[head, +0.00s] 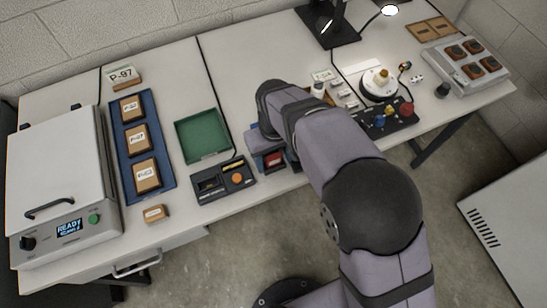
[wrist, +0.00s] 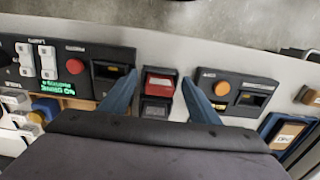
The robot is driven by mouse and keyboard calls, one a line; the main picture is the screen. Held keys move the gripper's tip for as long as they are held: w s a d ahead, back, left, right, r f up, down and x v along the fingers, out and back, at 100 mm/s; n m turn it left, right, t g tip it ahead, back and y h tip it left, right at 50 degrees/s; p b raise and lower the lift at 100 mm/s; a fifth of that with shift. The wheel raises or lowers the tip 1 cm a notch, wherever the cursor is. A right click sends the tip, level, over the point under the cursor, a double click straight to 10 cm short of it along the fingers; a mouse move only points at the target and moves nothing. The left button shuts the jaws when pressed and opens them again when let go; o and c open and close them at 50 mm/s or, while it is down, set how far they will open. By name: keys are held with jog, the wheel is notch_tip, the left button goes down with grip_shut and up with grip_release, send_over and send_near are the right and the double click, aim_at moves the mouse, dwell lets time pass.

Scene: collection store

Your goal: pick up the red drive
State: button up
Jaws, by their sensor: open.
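The red drive (wrist: 160,82) is a small block with a dark label strip. In the wrist view it lies between the two blue-grey fingers of my gripper (wrist: 160,77). The fingers are open, one on each side, with a visible gap to the drive. A dark block with a pale label (wrist: 155,108) sits next to it, nearer my wrist. In the head view the red drive (head: 274,159) shows just below my gripper (head: 269,150), and my arm hides part of the spot around it.
A black unit with an orange button (head: 224,180) stands close on the left. A green tray (head: 202,136) and a blue tray of labelled blocks (head: 166,188) lie farther left. In the wrist view, a dark panel with a red button (wrist: 88,68) stands close by.

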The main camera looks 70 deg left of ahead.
jog(key=c, duration=1.2)
jog(key=shift+o, duration=0.2)
jog(key=shift+r, duration=0.1)
